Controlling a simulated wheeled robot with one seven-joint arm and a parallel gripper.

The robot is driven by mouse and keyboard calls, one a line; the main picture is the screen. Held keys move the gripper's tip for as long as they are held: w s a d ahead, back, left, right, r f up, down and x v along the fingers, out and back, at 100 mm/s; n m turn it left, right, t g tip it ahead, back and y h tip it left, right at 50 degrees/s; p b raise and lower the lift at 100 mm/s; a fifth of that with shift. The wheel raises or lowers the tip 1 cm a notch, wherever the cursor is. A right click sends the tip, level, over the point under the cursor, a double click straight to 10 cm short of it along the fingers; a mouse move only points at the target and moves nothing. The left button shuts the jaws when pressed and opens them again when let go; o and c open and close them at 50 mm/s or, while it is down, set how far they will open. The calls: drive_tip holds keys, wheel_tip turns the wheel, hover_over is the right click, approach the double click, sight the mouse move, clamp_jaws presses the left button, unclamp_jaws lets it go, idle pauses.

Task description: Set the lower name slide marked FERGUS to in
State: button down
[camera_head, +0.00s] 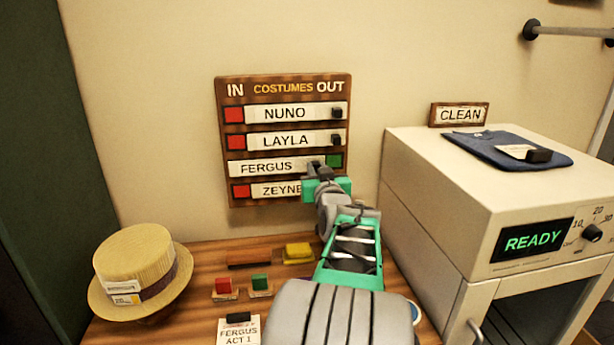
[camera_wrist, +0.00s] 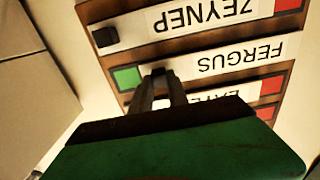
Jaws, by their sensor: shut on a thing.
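The FERGUS name slide (camera_head: 265,168) is the third row down on the brown COSTUMES board (camera_head: 221,130). It lies toward the IN side at the left, with a green patch (camera_head: 334,160) showing at its right end. The wrist view shows the board upside down, with the FERGUS slide (camera_wrist: 245,59) and the green patch (camera_wrist: 127,77). My gripper (camera_head: 317,168) is at the slide's right end; in the wrist view my gripper's fingers (camera_wrist: 161,82) are shut on its dark knob (camera_wrist: 158,72), which they partly hide.
The NUNO (camera_head: 285,114), LAYLA (camera_head: 285,141) and ZEYNEP (camera_head: 278,190) slides lie toward OUT, with red at left. A straw hat (camera_head: 140,262), small coloured blocks and a FERGUS ACT 1 tag (camera_head: 238,335) are on the table. A white READY machine (camera_head: 440,190) stands close at right.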

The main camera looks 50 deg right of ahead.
drive_tip(key=shift+w+a, duration=0.1)
drive_tip(key=c, duration=1.3)
unclamp_jaws()
drive_tip(key=shift+a, duration=0.1)
drive_tip(key=shift+s+a, duration=0.1)
drive_tip(key=shift+s, duration=0.2)
drive_tip(key=b+v, duration=0.1)
drive_tip(key=v, duration=0.6)
drive_tip(key=shift+a, duration=0.15)
